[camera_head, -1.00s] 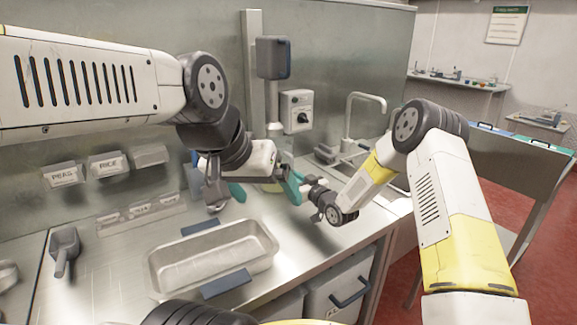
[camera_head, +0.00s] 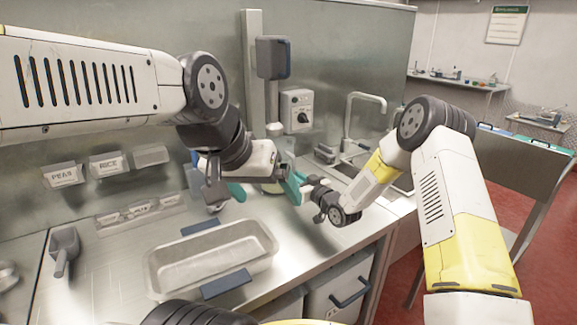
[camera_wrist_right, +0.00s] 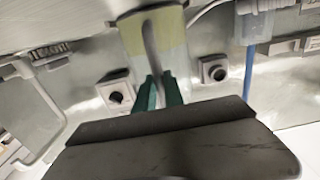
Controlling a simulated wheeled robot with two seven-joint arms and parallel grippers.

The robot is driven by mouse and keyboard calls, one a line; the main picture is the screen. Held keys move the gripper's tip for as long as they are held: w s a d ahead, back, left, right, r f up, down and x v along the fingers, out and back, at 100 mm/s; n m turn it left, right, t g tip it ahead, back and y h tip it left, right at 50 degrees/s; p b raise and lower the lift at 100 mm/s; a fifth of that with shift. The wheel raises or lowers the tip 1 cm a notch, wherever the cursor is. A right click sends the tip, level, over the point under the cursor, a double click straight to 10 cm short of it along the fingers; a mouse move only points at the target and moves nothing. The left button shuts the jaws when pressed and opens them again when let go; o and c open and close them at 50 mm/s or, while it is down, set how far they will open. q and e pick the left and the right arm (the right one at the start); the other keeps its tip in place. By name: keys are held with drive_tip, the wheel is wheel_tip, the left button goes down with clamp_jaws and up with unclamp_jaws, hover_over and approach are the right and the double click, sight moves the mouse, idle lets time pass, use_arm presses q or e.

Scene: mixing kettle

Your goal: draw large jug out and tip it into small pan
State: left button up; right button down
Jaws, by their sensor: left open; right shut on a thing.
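The large jug (camera_head: 271,186) shows only in part in the head view, as a pale yellowish body on the counter behind my grippers. In the right wrist view its yellowish wall (camera_wrist_right: 133,38) and upright handle (camera_wrist_right: 150,45) show in front of the fingers. My right gripper (camera_head: 295,186) has its teal fingers (camera_wrist_right: 158,90) closed on the handle. My left gripper (camera_head: 240,188) is open beside the jug on its left, with one teal fingertip clear and the other hard to make out. A rectangular metal pan (camera_head: 165,285) with blue grips sits on the front counter; whether it is the small pan I cannot tell.
A grey scoop (camera_head: 64,250) lies at the left. Labelled bins (camera_head: 110,163) hang on the back wall. A switch box (camera_head: 296,112) is behind the jug, and a tap (camera_head: 365,98) with a sink is to the right.

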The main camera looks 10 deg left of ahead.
drive_tip(key=v, duration=1.1)
drive_tip(key=shift+s+d+r, duration=0.2)
drive_tip(key=shift+s+d, duration=0.05)
drive_tip(key=shift+d, duration=0.05)
drive_tip(key=shift+f, duration=0.35)
drive_tip(key=c, duration=1.3)
unclamp_jaws()
drive_tip(key=shift+c, duration=0.2)
drive_tip(key=shift+f, duration=0.2)
drive_tip(key=o, duration=0.5)
drive_tip(key=shift+c, duration=0.2)
drive_tip(key=shift+r, duration=0.1)
drive_tip(key=shift+v, duration=3.55)
drive_tip(key=shift+r, duration=0.15)
